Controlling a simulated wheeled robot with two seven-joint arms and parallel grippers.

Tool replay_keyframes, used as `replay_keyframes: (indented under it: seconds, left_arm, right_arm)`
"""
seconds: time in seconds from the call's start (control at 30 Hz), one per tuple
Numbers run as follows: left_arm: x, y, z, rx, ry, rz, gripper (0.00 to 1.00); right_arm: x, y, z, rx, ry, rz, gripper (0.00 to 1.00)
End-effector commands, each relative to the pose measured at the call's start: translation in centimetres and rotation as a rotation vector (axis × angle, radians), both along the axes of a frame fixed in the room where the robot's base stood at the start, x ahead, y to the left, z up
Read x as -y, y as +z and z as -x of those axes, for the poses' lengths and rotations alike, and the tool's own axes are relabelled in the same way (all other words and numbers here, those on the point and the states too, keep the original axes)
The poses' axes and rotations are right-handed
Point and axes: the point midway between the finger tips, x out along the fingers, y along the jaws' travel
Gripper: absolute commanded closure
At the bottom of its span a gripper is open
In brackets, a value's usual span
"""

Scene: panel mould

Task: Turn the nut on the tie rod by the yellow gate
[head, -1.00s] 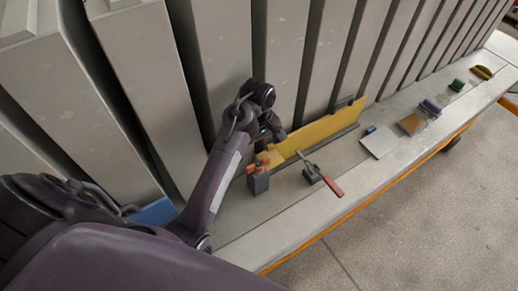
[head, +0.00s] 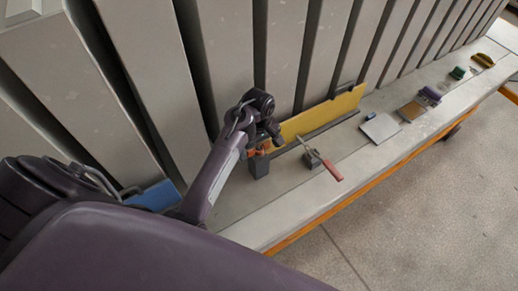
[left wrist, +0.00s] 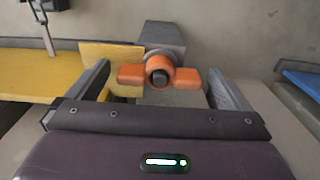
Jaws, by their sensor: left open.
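The yellow gate (head: 330,115) stands upright on the bench along the foot of the grey panels. An orange wing nut (left wrist: 158,75) sits on the dark end of the tie rod, in front of a grey block (left wrist: 163,37) at the gate's end. In the head view the nut (head: 257,151) is partly hidden by my left wrist. My left gripper (left wrist: 158,82) is open, with one finger on each side of the nut and a gap to each wing. In the head view my left gripper (head: 272,133) is just above the block. My right gripper is out of view.
A clamp with a red handle (head: 325,167) is on the bench beside the gate. A blue piece (head: 155,196) lies at the left. A flat pale plate (head: 380,128) and several small tools lie farther right. The grey panels (head: 220,60) rise close behind.

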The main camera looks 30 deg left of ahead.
Motion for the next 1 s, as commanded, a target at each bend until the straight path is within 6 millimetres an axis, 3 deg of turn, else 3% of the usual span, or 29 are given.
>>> replay_keyframes:
  seconds: [0.07,0.4,0.73,1.0]
  left_arm:
    - [-0.01,0.00,0.00,0.000,0.000,0.000,0.03]
    - [-0.01,0.02,-0.01,0.000,0.000,0.000,0.47]
    - [-0.01,0.02,0.02,0.000,0.284,-0.001,0.47]
    - [0.00,0.02,0.02,0.000,0.304,0.000,0.47]
  right_arm:
    - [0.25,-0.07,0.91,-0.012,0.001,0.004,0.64]
    - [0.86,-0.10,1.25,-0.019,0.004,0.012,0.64]
    - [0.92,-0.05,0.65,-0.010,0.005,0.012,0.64]
    - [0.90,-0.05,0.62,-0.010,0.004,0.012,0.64]
